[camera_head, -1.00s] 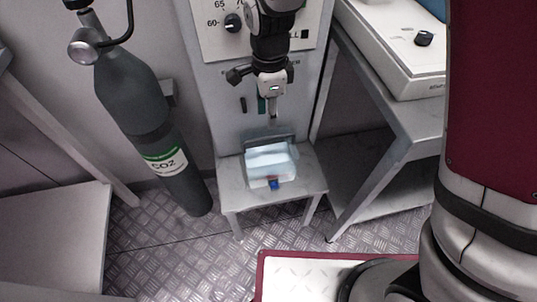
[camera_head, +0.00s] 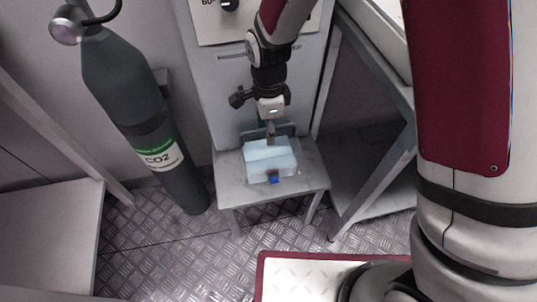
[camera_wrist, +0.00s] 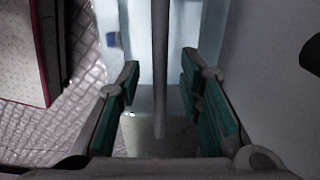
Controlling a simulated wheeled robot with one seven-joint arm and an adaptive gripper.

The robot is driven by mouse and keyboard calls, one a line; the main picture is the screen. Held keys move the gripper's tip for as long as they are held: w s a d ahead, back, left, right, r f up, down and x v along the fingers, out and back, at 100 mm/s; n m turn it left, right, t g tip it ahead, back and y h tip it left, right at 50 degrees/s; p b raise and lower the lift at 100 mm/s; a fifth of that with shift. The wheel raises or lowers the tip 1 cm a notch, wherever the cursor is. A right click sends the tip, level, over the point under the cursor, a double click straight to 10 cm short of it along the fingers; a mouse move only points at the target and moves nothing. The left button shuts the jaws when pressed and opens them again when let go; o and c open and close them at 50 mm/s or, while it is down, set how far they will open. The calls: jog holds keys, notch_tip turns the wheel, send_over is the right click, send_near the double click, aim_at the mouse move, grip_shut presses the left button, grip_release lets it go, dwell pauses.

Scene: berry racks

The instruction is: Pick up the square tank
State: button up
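The square tank (camera_head: 269,160) is a pale, light-blue translucent box with a small blue tap on its front. It stands on a small metal stool in the middle of the head view. My gripper (camera_head: 270,135) points down just above the tank's top, toward its back edge. In the wrist view my gripper (camera_wrist: 160,80) has two teal-padded fingers spread apart. A grey bar (camera_wrist: 160,70) lies between them, with a clear gap on both sides. The tank's pale blue surface (camera_wrist: 135,40) shows behind the bar. I cannot tell whether the bar is part of the tank.
The stool (camera_head: 230,182) stands against a grey machine cabinet (camera_head: 205,95). A dark CO2 cylinder (camera_head: 120,80) leans at the left. A metal bench (camera_head: 385,165) stands at the right. A bare table (camera_head: 50,235) is at lower left. Patterned floor is open in front.

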jog(key=shift+f, duration=0.15)
dwell(0.6)
grip_shut()
